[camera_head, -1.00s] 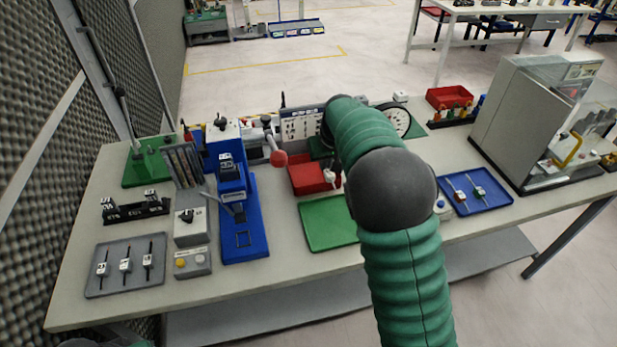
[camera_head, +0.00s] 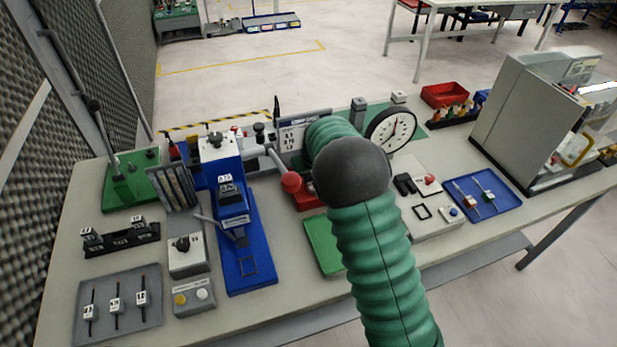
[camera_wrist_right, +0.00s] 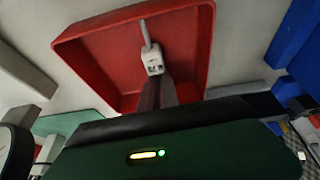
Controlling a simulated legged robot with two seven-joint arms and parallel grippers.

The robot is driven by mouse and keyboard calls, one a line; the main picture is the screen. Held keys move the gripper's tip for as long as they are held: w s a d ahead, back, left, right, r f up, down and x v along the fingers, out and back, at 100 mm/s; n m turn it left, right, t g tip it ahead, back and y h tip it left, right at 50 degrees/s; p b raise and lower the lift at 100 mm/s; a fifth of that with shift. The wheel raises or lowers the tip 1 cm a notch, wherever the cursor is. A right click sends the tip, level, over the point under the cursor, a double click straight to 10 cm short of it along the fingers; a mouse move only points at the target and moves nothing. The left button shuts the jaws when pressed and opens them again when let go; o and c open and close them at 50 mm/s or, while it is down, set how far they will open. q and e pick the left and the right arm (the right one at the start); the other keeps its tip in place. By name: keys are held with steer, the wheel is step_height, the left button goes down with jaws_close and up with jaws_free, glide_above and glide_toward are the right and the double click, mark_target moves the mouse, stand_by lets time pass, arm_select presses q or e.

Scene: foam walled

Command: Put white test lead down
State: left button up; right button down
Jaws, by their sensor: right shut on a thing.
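In the right wrist view my right gripper (camera_wrist_right: 156,88) is shut on the white test lead (camera_wrist_right: 153,60), a small white block with a pale pin. The lead is over the inside of the red tray (camera_wrist_right: 90,60); I cannot tell whether it touches the tray floor. In the head view my right arm hides the gripper and lead. Only a part of the red tray (camera_head: 305,199) shows there, left of my arm. My left gripper is out of view.
A green mat (camera_head: 322,243) lies in front of the red tray. A round dial (camera_head: 392,130) stands behind my arm to the right. A grey tray (camera_head: 105,327) and a blue tray (camera_head: 510,201) hold leads.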

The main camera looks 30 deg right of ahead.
steer(key=shift+d+f, duration=0.25)
steer(key=shift+d, duration=0.5)
steer(key=c, duration=1.7)
jaws_free()
steer(key=shift+s+d, duration=0.15)
steer(key=shift+d, duration=0.15)
steer(key=shift+o, duration=0.5)
steer(key=shift+a, duration=0.15)
steer(key=shift+a+r, duration=0.15)
steer(key=shift+a, duration=0.4)
steer(key=shift+a+r, duration=0.1)
steer(key=shift+r, duration=0.25)
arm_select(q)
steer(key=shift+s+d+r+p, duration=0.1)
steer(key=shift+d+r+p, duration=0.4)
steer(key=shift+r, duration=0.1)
arm_select(e)
steer(key=d+v, duration=0.1)
steer(key=v, duration=1)
steer(key=shift+s+a, duration=0.2)
steer(key=shift+a, duration=0.1)
